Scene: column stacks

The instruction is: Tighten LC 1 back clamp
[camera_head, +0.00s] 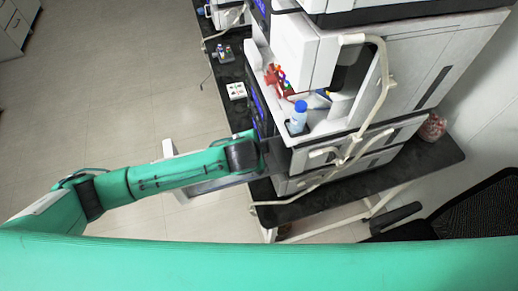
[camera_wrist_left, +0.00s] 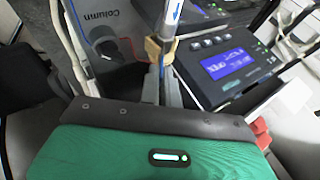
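In the left wrist view a tan clamp (camera_wrist_left: 153,50) sits at the column (camera_wrist_left: 171,20), a slim white and blue tube with an arrow mark. My left gripper (camera_wrist_left: 161,88) has two grey fingers close together just below the clamp, with a thin strip showing between them. I cannot tell if they touch the clamp or grip anything. In the head view my left gripper (camera_head: 272,155) is at the front of the instrument stack (camera_head: 345,125), its tips largely hidden. The LC 1 back clamp cannot be picked out there. My right gripper is out of view.
A unit with a blue screen (camera_wrist_left: 228,63) stands right of the fingers. A panel marked "Column" (camera_wrist_left: 112,25) is at left. A blue-capped bottle (camera_head: 299,116) stands on the stack's ledge. Pale tubing (camera_head: 383,85) loops over the stack. A small white box (camera_head: 236,91) lies on the dark bench.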

